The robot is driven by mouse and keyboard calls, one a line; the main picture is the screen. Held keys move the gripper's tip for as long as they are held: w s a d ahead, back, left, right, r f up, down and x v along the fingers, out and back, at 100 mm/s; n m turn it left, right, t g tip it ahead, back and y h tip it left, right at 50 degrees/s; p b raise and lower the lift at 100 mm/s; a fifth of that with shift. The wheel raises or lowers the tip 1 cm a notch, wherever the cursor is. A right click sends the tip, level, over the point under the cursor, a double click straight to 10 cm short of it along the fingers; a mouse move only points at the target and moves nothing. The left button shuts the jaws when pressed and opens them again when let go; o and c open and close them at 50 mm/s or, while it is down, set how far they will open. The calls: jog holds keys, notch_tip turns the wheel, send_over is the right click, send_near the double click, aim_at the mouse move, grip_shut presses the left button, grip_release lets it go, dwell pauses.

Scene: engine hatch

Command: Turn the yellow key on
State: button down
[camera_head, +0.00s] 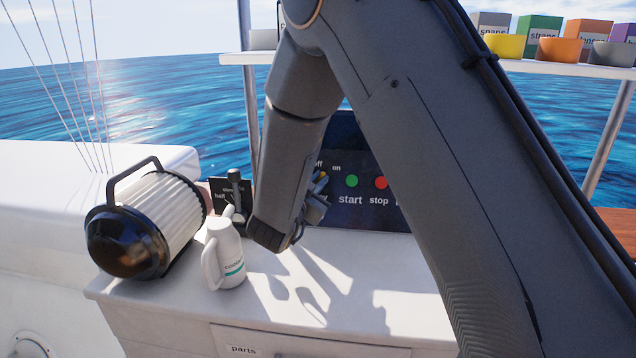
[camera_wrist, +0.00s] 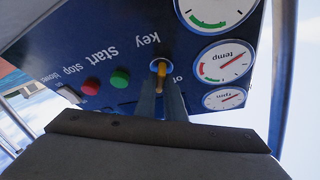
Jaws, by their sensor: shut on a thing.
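The yellow key (camera_wrist: 161,72) sits in a round switch on the dark blue panel, in the upside-down wrist view. My gripper (camera_wrist: 160,92) is shut on the key, with a finger on each side of it. In the head view my gripper (camera_head: 317,205) is at the panel's left part, mostly behind my arm. A bit of the yellow key (camera_head: 323,176) shows there, just below the "off" and "on" labels. Which label the key points to I cannot tell.
Right of the key in the head view are the green start button (camera_head: 352,181) and red stop button (camera_head: 381,183). Gauges (camera_wrist: 222,62) are on the panel.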

jog(key=m+g+h, duration=0.1)
jog(key=m, duration=0.2)
jog(key=m+g, duration=0.1)
jog(key=m, duration=0.3)
jog(key=shift+a+g+h, duration=0.1)
jog(key=shift+g+h, duration=0.3)
jog(key=c, duration=1.8)
grip_release()
jog(key=shift+c, duration=0.2)
jog(key=shift+r, duration=0.1)
notch_tip(320, 180, up, 10)
